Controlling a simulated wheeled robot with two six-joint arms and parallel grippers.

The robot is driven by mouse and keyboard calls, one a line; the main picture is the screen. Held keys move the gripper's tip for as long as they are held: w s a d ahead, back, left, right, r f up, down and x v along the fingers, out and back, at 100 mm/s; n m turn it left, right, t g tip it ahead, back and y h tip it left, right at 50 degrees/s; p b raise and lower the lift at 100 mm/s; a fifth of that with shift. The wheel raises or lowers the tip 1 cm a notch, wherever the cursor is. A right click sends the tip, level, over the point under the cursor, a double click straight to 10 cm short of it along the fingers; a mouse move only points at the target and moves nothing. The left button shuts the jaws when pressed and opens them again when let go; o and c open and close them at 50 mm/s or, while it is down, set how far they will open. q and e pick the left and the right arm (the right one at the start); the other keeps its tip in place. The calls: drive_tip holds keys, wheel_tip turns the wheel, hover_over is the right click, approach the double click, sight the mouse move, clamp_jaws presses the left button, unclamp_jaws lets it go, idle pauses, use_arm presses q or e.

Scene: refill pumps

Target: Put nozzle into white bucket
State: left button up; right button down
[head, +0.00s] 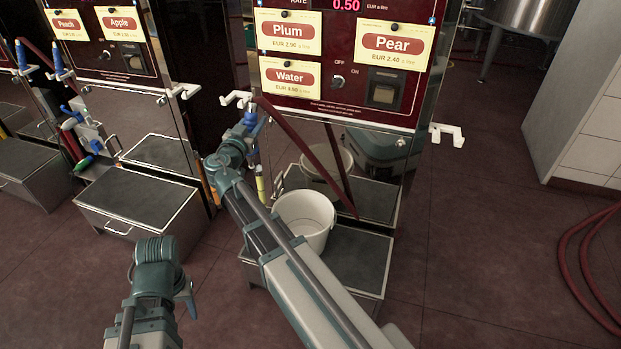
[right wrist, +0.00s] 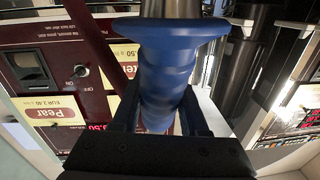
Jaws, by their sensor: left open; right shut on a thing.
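The white bucket (head: 305,217) stands upright on the grey-topped step in front of the Plum, Pear and Water dispenser. My right gripper (head: 247,124) is shut on a blue nozzle (head: 251,118) at the dispenser's left edge, above and left of the bucket. The nozzle's blue grip (right wrist: 165,75) fills the middle of the right wrist view, between the fingers (right wrist: 160,118). Its lower end is partly hidden, and a yellow piece (head: 260,184) shows below it. My left gripper (head: 186,296) is open and empty at the lower left, apart from the bucket.
A dark red hose (head: 308,155) slants across the dispenser front behind the bucket. White hooks (head: 236,98) stick out at its sides. Another dispenser with blue nozzles (head: 58,60) and a step (head: 140,200) stands left. A red hose (head: 575,260) lies on the open floor at right.

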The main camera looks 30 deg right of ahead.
drive_tip(key=s+d+f+m+g+h+b, duration=0.1)
drive_tip(key=s+d+f+b, duration=0.1)
drive_tip(key=d+f+b, duration=0.5)
drive_tip(key=s+d+f+m+g+h+b, duration=0.1)
drive_tip(key=s+d+f+g+b, duration=0.1)
drive_tip(key=d+f+b, duration=0.5)
wheel_tip(320, 180, down, 3)
drive_tip(key=shift+s+d+r+m, duration=0.2)
drive_tip(key=shift+s+d+m, duration=0.1)
drive_tip(key=shift+s+d, duration=0.45)
drive_tip(key=shift+s+a+f+b, duration=0.1)
drive_tip(key=shift+f+b, duration=0.05)
drive_tip(key=shift+b, duration=0.15)
